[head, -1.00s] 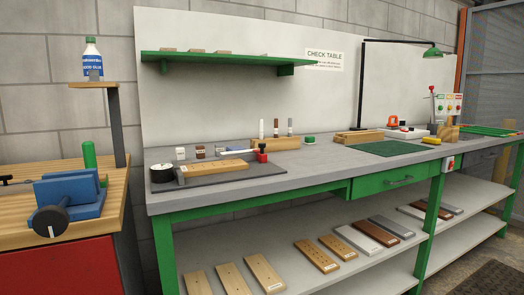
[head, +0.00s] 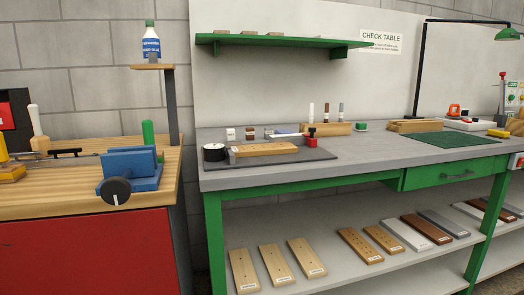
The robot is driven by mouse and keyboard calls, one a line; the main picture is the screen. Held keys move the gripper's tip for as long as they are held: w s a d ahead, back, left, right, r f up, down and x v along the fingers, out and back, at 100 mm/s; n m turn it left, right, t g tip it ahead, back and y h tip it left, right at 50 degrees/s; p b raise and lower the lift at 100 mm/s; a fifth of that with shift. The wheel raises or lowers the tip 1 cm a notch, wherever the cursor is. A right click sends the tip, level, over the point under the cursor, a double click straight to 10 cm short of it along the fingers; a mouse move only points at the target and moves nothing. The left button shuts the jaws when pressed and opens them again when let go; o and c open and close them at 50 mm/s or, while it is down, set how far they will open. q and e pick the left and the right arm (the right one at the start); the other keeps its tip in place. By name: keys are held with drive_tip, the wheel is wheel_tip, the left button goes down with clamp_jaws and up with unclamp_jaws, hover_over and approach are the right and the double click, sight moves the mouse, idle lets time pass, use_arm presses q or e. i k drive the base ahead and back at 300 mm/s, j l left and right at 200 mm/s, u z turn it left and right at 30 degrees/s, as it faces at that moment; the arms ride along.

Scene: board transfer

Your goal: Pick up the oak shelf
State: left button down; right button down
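Several boards are in view, and their labels are too small to read, so I cannot tell which is the oak shelf. A light wooden board (head: 264,149) lies flat on a dark grey mat (head: 222,162) on the bench top. On the lower shelf, three pale boards (head: 275,264) with holes lie at the left. Two darker tan boards (head: 360,246) lie right of them, then a white board (head: 404,234), a dark brown board (head: 426,229) and a grey board (head: 445,224). Neither of my grippers shows.
A green-framed bench (head: 350,155) stands along the wall under a green wall shelf (head: 290,40). A red cabinet with a wooden top (head: 60,205) and a blue vise (head: 132,165) stands at left. A glue bottle (head: 151,42) sits on a small raised stand.

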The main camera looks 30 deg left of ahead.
sight(249, 150)
drive_tip(key=i+j, duration=0.4)
drive_tip(key=i+j+u, duration=0.15)
drive_tip(key=u, duration=0.3)
drive_tip(key=i+u, duration=0.25)
drive_tip(key=u, duration=0.2)
drive_tip(key=i+u, duration=0.2)
drive_tip(key=u, duration=0.3)
